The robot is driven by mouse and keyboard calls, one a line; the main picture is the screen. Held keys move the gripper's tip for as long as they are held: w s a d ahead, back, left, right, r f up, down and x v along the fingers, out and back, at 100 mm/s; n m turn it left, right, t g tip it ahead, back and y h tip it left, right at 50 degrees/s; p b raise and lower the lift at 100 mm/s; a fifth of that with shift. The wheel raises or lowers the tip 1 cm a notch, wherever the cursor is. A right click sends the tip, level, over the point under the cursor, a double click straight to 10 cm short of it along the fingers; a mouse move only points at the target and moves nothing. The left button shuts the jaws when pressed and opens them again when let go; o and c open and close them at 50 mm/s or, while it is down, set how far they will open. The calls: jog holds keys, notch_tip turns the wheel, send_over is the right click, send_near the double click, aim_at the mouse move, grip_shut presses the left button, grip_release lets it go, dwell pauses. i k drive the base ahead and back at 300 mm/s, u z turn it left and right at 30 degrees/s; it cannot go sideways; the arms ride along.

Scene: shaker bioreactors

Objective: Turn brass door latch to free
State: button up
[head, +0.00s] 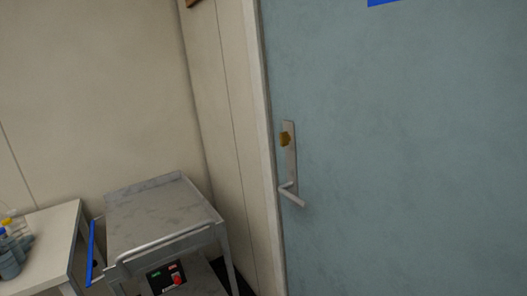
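A small brass latch (285,139) sits on the upper part of a tall metal plate (290,160) near the left edge of the blue-grey door (410,170). A silver lever handle (292,195) sticks out from the lower part of the plate, sloping slightly down to the right. The door appears closed against its pale frame (262,120). The latch is small, and I cannot tell which way it is turned. My gripper is not in view, and nothing is seen touching the latch.
A metal cart (160,215) with a rail stands left of the door. Below its top is a dark control box (166,278) with a red knob. A white table (45,240) with bottles (10,258) is at the far left. The space before the door looks clear.

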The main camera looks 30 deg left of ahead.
aim_at(284, 138)
jog(key=k, duration=1.25)
jog(key=u, duration=1.35)
jog(key=i, duration=1.2)
jog(key=z, duration=1.25)
jog(key=i, duration=1)
jog(key=u, duration=0.1)
